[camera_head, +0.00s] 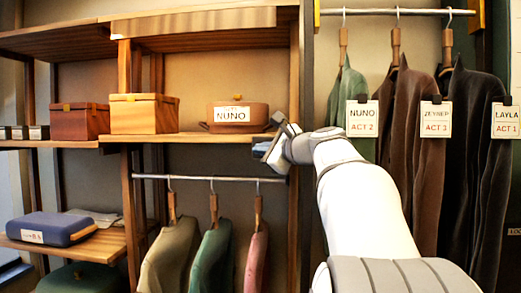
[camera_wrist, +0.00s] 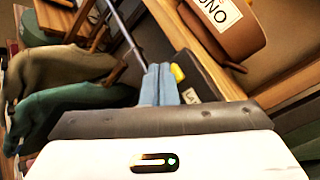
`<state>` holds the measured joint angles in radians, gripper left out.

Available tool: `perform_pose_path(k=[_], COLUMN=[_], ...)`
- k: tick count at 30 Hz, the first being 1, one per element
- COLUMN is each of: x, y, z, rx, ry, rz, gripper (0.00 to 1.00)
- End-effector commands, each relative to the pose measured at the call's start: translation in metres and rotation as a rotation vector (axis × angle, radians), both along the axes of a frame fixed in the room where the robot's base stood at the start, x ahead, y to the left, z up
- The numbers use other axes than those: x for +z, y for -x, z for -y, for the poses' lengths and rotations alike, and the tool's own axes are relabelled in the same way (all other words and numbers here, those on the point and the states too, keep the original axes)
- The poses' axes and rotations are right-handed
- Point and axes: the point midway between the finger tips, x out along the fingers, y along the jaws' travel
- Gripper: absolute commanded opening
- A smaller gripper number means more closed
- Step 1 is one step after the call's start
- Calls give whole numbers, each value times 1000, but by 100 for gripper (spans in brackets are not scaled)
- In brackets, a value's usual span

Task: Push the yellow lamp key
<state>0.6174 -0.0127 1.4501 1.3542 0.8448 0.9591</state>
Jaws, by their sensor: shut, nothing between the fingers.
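In the wrist view a small yellow key (camera_wrist: 177,72) sits on a dark panel (camera_wrist: 205,80). A partly hidden white label (camera_wrist: 189,95) lies just below it. My gripper (camera_wrist: 160,68) is shut and empty, with its blue-grey fingers pressed together just left of the yellow key. I cannot tell whether they touch it. In the head view my gripper (camera_head: 265,150) is in front of the shelf edge, left of the upright post. The yellow key is not visible in that view.
A brown box labelled NUNO (camera_head: 237,117) stands on the shelf (camera_head: 190,138) just above my gripper. A rail (camera_head: 205,178) with hanging garments runs below left. Labelled coats hang at right, beside my arm, including a brown one (camera_head: 402,120).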

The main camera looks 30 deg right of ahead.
Motion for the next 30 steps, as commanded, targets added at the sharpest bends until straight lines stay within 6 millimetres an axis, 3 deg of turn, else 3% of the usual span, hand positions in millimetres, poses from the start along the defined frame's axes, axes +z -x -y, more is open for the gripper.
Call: perform_pose_path(k=[5,21,30], x=[-1,-1,0], y=[3,46,50], z=[-2,-31,-33], rx=[0,0,0], ry=[0,0,-1], rz=[0,0,0], gripper=[0,0,0])
